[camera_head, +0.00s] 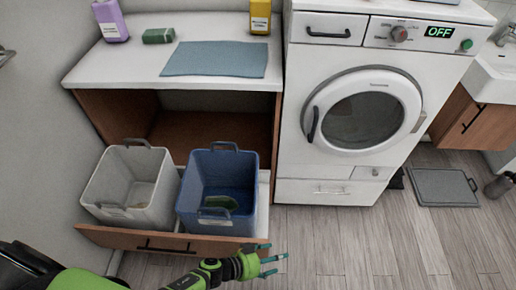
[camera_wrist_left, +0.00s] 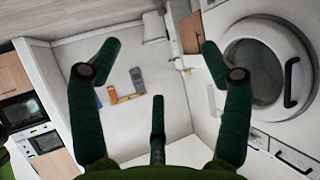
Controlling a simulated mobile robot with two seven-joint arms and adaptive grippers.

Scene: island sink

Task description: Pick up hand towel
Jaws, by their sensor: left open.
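A flat blue-grey cloth, which looks like the hand towel (camera_head: 217,59), lies spread on the white counter (camera_head: 120,66) in the head view. My left gripper (camera_head: 270,259) is low in front of the open drawer, well below and apart from the towel. Its dark green fingers are spread with nothing between them, as the left wrist view also shows (camera_wrist_left: 158,75). The towel cannot be made out in the left wrist view. My right gripper is not in view.
The drawer (camera_head: 110,238) is pulled out, holding a white basket (camera_head: 128,207) and a blue basket (camera_head: 217,160) with something green inside. A purple bottle (camera_head: 111,22), a green block (camera_head: 158,35) and a yellow bottle (camera_head: 260,18) stand around the towel. The washing machine (camera_head: 318,185) is to the right.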

